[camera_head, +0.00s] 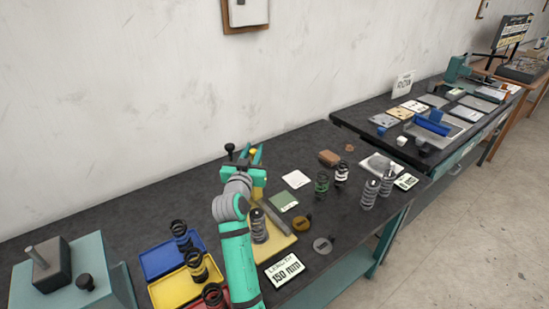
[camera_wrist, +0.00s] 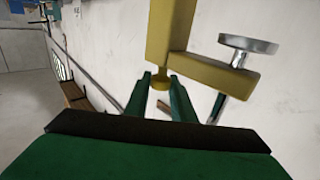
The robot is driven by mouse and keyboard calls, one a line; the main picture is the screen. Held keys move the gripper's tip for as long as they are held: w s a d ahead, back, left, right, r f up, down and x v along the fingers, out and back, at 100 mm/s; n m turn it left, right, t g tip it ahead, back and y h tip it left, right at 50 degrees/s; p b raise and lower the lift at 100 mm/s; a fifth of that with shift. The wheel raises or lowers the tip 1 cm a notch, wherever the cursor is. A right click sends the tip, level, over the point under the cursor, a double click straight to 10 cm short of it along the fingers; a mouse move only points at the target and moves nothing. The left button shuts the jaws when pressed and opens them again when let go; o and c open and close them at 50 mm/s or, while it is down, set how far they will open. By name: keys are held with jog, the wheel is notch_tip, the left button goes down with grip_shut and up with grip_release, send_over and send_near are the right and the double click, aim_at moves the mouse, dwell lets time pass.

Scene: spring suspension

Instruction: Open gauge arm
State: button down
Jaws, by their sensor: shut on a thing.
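The gauge arm (camera_wrist: 172,30) is a yellow bar with a side branch, filling the upper middle of the wrist view. A small round yellow end hangs from it between the two green fingertips of my gripper (camera_wrist: 162,84). My gripper is shut on this end.
Blue (camera_head: 160,262) and yellow trays (camera_head: 177,291) with springs sit left of my arm. Several springs stand at the right, including a green one (camera_head: 322,185). A "LENGTH 150 mm" card (camera_head: 284,269) lies near the front edge. The wall (camera_head: 120,100) is close behind.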

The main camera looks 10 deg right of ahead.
jog(key=shift+w, duration=0.25)
jog(key=shift+s+d, duration=0.1)
jog(key=shift+d, duration=0.1)
jog(key=c, duration=1.7)
grip_release()
jog(key=shift+d, duration=0.1)
jog(key=shift+o, duration=0.9)
jog(key=shift+a, duration=0.25)
